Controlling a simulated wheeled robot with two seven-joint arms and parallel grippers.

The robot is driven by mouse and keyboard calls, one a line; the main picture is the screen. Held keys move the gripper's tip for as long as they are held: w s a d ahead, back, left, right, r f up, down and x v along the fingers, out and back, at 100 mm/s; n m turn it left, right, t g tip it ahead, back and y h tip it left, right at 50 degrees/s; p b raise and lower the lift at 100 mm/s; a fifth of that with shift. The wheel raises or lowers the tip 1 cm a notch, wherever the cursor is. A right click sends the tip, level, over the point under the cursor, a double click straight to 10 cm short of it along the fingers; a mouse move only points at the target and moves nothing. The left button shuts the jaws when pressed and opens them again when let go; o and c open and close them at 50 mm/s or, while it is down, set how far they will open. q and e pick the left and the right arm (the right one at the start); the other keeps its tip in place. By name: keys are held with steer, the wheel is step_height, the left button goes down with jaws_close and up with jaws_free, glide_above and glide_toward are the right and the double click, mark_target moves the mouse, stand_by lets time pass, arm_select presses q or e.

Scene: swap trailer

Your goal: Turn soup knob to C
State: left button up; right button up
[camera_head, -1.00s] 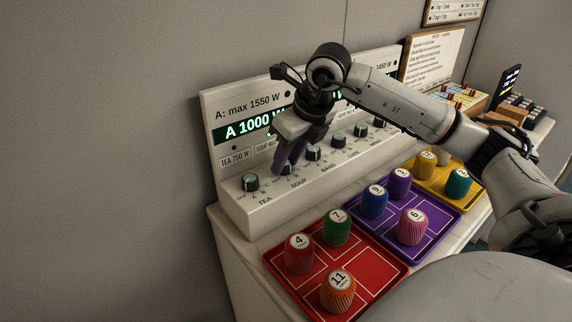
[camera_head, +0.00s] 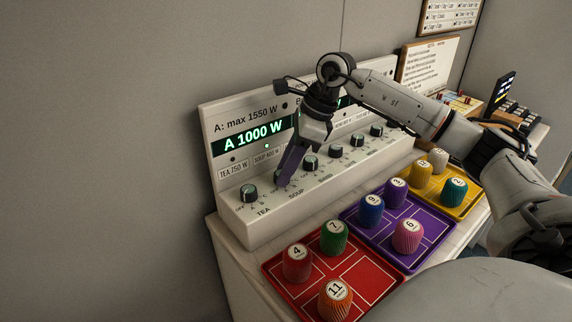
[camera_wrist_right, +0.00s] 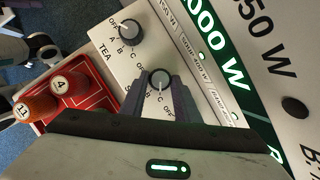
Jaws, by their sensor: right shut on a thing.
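The control panel (camera_head: 262,226) has a row of dark knobs with dial letters and a green display reading "A 1000 W" (camera_head: 250,136). The soup knob (camera_wrist_right: 160,78) is second from the left, beside the tea knob (camera_head: 249,193). My right gripper (camera_head: 283,180) reaches down to the soup knob and is shut on it. In the right wrist view its two fingers (camera_wrist_right: 162,101) sit on either side of the knob. The fingers partly cover the soup dial letters, so the exact setting is hard to read. My left gripper is not in view.
Red (camera_head: 322,284), purple (camera_head: 432,235) and yellow (camera_head: 468,197) trays with numbered cups stand in front of the panel. More knobs, such as one (camera_head: 311,163) right of the gripper, line the panel. Notice boards (camera_head: 428,66) hang at the back.

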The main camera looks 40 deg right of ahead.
steer(key=shift+n, duration=0.3)
steer(key=o, duration=1)
steer(key=shift+o, duration=0.2)
steer(key=v, duration=1)
steer(key=shift+d+r, duration=0.15)
steer(key=shift+d, duration=0.05)
